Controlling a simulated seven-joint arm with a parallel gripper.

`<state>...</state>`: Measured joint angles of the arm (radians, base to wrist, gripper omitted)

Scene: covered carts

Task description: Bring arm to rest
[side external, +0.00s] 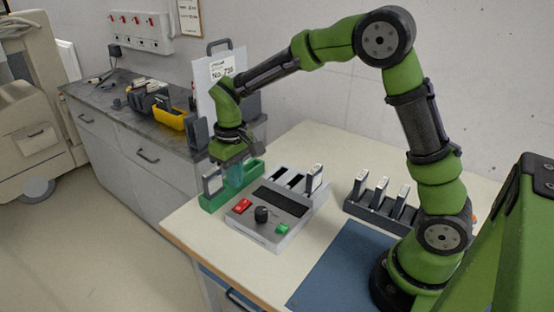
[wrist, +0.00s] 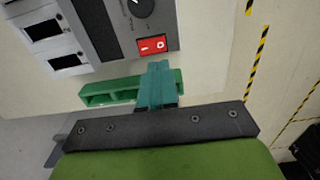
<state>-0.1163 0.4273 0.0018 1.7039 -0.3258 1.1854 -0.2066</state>
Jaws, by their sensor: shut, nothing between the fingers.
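My gripper (side external: 236,178) hangs from my green arm at the left end of the pale worktable, over the green rack. Its teal fingers are together and empty; they also show in the wrist view (wrist: 157,72). The green rack (side external: 215,203) holds one upright grey module (side external: 212,184) in its left part. In the wrist view the green rack (wrist: 97,97) lies just beyond the fingers. Whether the fingers touch the rack, I cannot tell.
A grey control box (side external: 277,224) with a red switch, black knob and an upright module stands right of the rack. A dark rack (side external: 372,217) with several modules stands further right. A grey cabinet (side external: 120,130) with a yellow bin (side external: 170,119) stands behind left.

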